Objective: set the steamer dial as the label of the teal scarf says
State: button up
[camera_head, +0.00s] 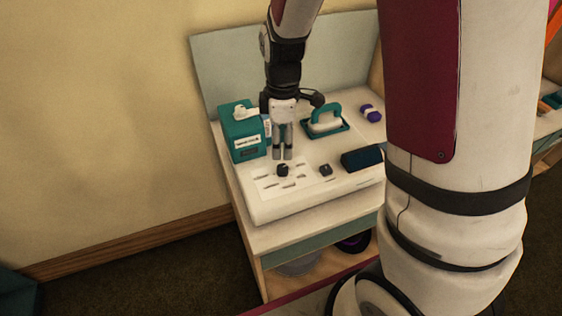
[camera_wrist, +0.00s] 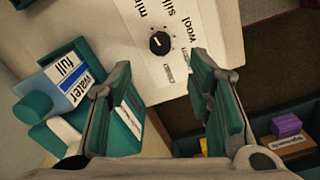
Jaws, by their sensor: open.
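The steamer dial (camera_head: 283,170) is a small black knob on the white steamer panel (camera_head: 330,183). In the wrist view the dial (camera_wrist: 160,42) lies ahead of and between the fingers, among printed words; "silk", "wool" and part of "min" can be read. Its exact pointer setting is too small to tell. My gripper (camera_head: 282,156) points down just above the panel, close to the dial. In the wrist view my gripper (camera_wrist: 163,82) is open, with nothing between its teal-padded fingers. I cannot make out a teal scarf or its label.
A black knob (camera_head: 326,170) and a dark blue block (camera_head: 362,159) lie right.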

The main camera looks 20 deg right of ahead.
aim_at(283, 167)
notch_tip(283, 167, down, 9)
jog(key=shift+f, duration=0.1)
dwell(0.4)
grip_shut()
